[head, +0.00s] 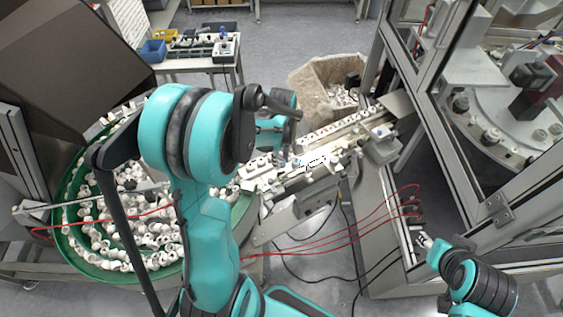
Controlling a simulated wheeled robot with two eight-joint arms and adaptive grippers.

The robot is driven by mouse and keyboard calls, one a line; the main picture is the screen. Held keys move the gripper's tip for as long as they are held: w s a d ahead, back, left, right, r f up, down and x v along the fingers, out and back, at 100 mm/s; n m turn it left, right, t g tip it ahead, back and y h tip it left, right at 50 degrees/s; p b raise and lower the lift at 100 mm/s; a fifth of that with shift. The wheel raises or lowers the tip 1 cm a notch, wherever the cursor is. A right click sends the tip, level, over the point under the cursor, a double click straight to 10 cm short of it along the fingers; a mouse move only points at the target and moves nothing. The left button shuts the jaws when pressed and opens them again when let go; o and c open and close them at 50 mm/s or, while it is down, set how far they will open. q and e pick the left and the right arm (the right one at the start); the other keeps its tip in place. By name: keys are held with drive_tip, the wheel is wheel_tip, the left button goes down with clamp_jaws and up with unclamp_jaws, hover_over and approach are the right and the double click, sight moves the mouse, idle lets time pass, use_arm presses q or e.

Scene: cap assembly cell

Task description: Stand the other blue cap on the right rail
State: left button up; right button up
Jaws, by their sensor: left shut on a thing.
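My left gripper (290,160) is low over the near part of the feed rails (338,130), beyond my teal forearm. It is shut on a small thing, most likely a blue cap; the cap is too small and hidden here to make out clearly. White caps stand in a row along the rails, and more white parts crowd around the gripper. I cannot tell whether the held thing touches a rail. My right gripper (424,241) is at the lower right, well away from the rails; its fingers are too small to read.
A green bowl (68,220) full of white caps is at the left. A beige bin (313,84) stands behind the rails. A glass-walled metal frame (440,100) is at the right. Red hoses (330,237) cross in front. A table (200,66) with trays is at the back.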

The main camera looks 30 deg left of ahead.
use_arm(q)
wheel_tip(320, 180, down, 2)
drive_tip(key=shift+w+f, duration=0.1)
drive_tip(key=shift+f+b, duration=0.3)
drive_tip(key=shift+b, duration=0.15)
drive_tip(key=o, duration=0.7)
drive_tip(key=shift+c, duration=0.2)
drive_tip(key=shift+r, duration=0.15)
